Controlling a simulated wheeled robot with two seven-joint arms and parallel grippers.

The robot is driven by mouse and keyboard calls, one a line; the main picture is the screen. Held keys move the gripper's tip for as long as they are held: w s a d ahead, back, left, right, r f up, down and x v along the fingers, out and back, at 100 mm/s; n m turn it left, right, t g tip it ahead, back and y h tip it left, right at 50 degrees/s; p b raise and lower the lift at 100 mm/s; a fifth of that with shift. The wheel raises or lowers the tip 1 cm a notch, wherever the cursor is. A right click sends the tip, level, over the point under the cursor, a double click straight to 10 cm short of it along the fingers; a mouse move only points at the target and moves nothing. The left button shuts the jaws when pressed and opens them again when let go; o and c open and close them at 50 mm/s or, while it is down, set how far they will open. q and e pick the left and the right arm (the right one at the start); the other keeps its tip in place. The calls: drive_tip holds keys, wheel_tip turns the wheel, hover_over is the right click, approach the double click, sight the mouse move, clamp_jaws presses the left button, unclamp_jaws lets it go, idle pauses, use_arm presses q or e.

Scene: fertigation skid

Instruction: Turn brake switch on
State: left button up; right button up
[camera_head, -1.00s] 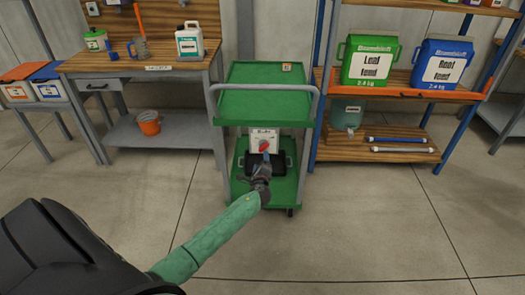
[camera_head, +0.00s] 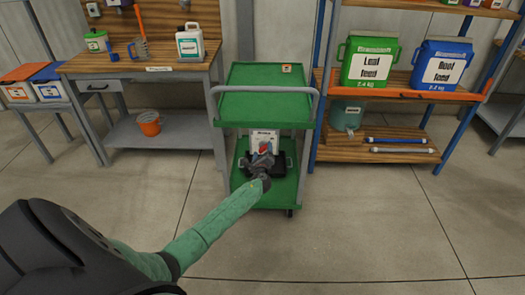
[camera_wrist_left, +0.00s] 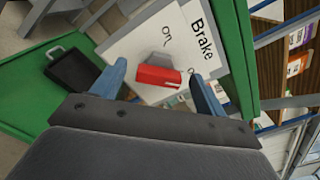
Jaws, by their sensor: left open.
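The brake switch is a red handle (camera_wrist_left: 158,76) on a white panel labelled "Brake" (camera_wrist_left: 187,28), large in the left wrist view. In the head view the white panel (camera_head: 263,138) stands on the lower shelf of the green cart (camera_head: 262,106). My left gripper (camera_wrist_left: 160,82) is open, with its two blue fingertips on either side of the red handle. I cannot tell whether they touch it. In the head view the same gripper (camera_head: 262,156) is in front of the panel and hides part of it. My right gripper is not in view.
A black tray-like item (camera_wrist_left: 75,68) lies on the cart's lower shelf beside the panel. A wooden workbench (camera_head: 135,62) stands to the left, and a shelf rack (camera_head: 395,94) with feed containers stands to the right. The floor in front is clear.

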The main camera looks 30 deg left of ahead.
use_arm(q)
drive_tip(key=shift+w+a, duration=0.25)
drive_tip(key=shift+w, duration=0.15)
